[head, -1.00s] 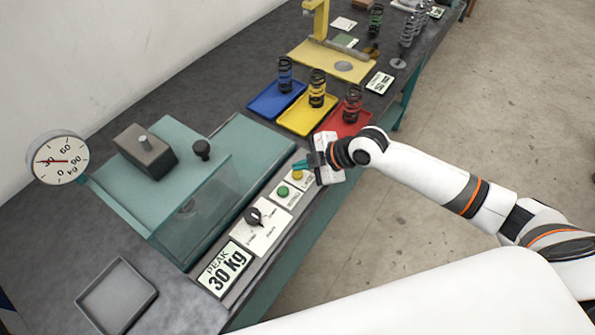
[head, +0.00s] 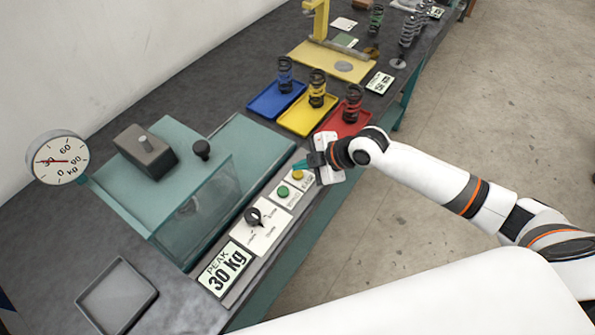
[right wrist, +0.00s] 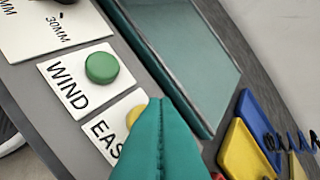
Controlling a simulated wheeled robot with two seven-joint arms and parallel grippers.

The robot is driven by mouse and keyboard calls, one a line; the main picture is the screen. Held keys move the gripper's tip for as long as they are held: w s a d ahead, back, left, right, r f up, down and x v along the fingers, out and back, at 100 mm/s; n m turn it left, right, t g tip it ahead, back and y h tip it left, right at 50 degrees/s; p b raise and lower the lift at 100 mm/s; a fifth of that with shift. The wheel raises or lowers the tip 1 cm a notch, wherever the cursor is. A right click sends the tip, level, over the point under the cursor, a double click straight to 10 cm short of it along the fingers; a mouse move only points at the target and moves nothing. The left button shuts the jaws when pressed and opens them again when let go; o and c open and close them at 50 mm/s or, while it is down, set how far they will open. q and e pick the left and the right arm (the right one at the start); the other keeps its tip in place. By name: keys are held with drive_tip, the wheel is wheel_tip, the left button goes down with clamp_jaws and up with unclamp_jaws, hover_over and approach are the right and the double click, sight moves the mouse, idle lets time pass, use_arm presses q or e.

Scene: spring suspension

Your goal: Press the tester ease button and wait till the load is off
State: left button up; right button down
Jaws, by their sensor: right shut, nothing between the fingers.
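The yellow ease button (head: 297,175) sits on its white label plate on the tester's front strip. In the right wrist view the yellow button (right wrist: 134,115) is partly hidden behind my fingertips, beside the letters "EAS". My right gripper (head: 301,165) is shut and empty, its teal fingertips over or at the button; I cannot tell whether they touch it. The green wind button (head: 283,191) is just left of it and shows in the right wrist view (right wrist: 102,67). The dial gauge (head: 58,158) has its red needle near 30. The display (head: 224,269) reads "PEAK 30 kg". My left gripper is not in view.
The teal tester (head: 170,190) has a clear guard and a black selector knob (head: 252,216). Blue (head: 272,103), yellow (head: 300,121) and red (head: 336,125) trays with springs stand beyond it. An empty grey tray (head: 117,295) lies at the near left.

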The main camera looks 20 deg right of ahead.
drive_tip(key=shift+f, duration=0.1)
drive_tip(key=shift+f, duration=0.3)
